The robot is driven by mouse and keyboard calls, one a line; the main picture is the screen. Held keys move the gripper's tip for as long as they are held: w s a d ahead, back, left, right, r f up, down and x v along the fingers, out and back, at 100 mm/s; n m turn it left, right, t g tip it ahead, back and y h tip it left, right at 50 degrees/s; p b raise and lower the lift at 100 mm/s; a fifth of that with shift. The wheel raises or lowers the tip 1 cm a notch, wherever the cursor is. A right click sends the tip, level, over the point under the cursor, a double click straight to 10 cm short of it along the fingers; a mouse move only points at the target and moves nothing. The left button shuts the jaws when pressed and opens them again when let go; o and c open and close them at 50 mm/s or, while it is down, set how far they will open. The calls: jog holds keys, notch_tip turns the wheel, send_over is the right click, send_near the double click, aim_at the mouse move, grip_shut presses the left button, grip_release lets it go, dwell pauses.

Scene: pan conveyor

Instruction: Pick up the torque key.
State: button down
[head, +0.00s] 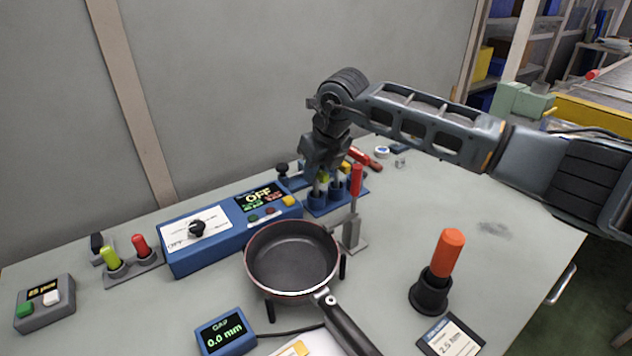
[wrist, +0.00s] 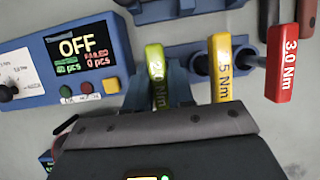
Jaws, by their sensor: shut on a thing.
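Three torque keys stand in a blue rack (head: 345,207) behind the pan. The green key (wrist: 155,75) has a label that seems to read 2.0 Nm. The yellow key (wrist: 221,68), partly legible as .5 Nm, is just to its right, and the red key (wrist: 284,65) reads 3.0 Nm. My gripper (wrist: 162,90) is shut on the green key's handle, with a finger on each side. In the head view my gripper (head: 320,172) is over the left end of the rack. The green key's lower part is hidden in the wrist view.
A blue control box (head: 225,237) reading OFF is left of the rack. An orange-handled tool (head: 447,255) stands in a black base near a card (head: 450,338). The right tabletop is mostly clear.

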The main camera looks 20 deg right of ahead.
jog(key=shift+r, duration=0.1)
notch_tip(320, 180, up, 10)
jog(key=shift+f+b, duration=0.1)
jog(key=shift+b, duration=0.35)
jog(key=c, duration=1.6)
grip_release()
grip_shut()
